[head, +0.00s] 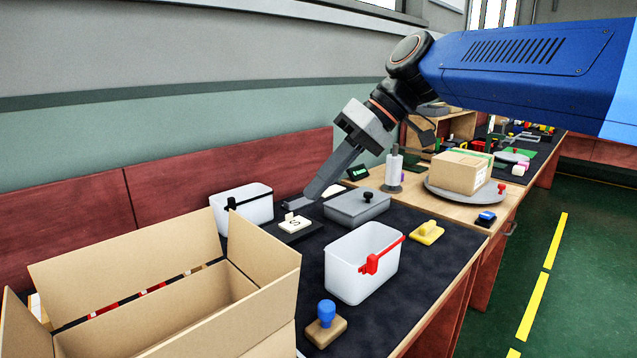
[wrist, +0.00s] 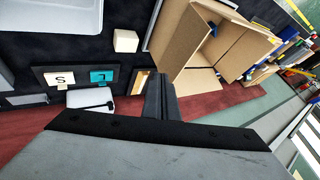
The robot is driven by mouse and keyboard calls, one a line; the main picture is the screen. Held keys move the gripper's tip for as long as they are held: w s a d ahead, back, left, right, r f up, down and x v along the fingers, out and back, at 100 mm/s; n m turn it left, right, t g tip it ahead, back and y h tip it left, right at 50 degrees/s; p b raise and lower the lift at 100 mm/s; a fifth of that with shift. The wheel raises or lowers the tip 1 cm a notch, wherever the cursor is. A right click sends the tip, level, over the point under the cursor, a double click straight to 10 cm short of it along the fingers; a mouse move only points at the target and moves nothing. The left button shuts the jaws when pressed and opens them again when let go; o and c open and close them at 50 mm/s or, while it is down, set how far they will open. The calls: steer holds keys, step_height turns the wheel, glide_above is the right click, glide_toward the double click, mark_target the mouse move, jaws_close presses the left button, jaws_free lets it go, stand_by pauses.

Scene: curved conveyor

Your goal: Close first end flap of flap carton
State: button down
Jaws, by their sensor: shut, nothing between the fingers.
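The flap carton (head: 150,318) is a large open brown box at the front left of the head view. Its long back flap (head: 130,258) and right end flap (head: 262,245) stand up. Another flap shows along its front right side. The far left flap is cut by the picture edge. The open carton also shows in the wrist view (wrist: 190,72), right of the fingers. My gripper (head: 313,192) is shut and empty, pointing down and left, to the right of the carton and apart from it in the head view. Its shut fingers (wrist: 158,92) show in the wrist view.
Right of the carton are a white bin with a red clip (head: 350,275), a white bin with a black clip (head: 250,212), a grey lidded box (head: 357,208) and a blue-knobbed stamp (head: 326,325). A lettered tile holder (head: 294,227) lies below my gripper. The red back panel (head: 70,210) borders the bench.

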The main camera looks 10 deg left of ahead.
steer(key=s+a+f, duration=0.4)
steer(key=a, duration=0.2)
steer(key=shift+s+a+f, duration=0.15)
steer(key=shift+s+f, duration=0.15)
steer(key=shift+f, duration=0.05)
stand_by(0.4)
